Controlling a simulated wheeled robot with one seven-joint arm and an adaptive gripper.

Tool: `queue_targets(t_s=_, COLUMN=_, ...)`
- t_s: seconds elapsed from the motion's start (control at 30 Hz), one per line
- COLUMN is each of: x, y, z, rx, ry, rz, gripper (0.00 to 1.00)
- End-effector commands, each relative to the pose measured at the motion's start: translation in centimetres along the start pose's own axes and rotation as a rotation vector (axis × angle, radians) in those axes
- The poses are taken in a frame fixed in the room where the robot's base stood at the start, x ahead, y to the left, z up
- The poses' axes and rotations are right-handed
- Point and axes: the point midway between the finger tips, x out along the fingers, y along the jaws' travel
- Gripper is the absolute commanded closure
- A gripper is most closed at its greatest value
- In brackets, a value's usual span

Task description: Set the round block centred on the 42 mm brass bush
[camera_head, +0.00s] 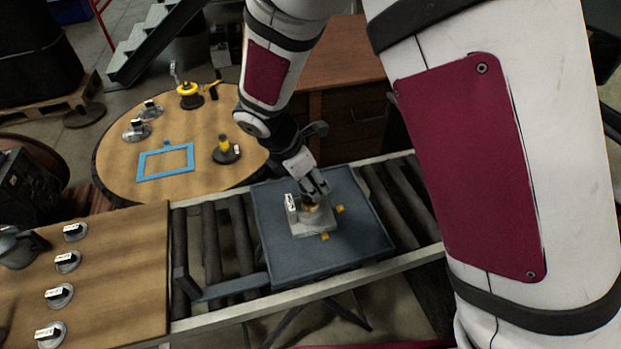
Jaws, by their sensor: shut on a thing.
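My gripper (314,194) points down over the dark tray on the roller conveyor. It is shut on a small round thing that looks like the round block; the fingers hide most of it. A brass-coloured ring (311,206), seemingly the brass bush, shows just under the fingertips, on a square grey base (314,226). The held thing is over or touching the brass part; I cannot tell whether it is centred or resting. A white label (291,207) stands at the left of the base; its size marking is not readable.
The dark tray (285,255) has free room around the base, with small yellow pieces (324,236) beside it. A wooden table (110,270) at left holds several labelled discs. A round table (200,150) behind holds a blue frame (165,176) and yellow-topped parts.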

Motion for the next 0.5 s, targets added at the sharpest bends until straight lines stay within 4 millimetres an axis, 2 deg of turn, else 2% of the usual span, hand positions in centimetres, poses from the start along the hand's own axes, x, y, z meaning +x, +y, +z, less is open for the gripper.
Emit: queue_targets(t_s=0.5, x=0.51, y=0.1, z=-0.21, rx=-0.001, ry=-0.001, rz=0.002, gripper=0.82)
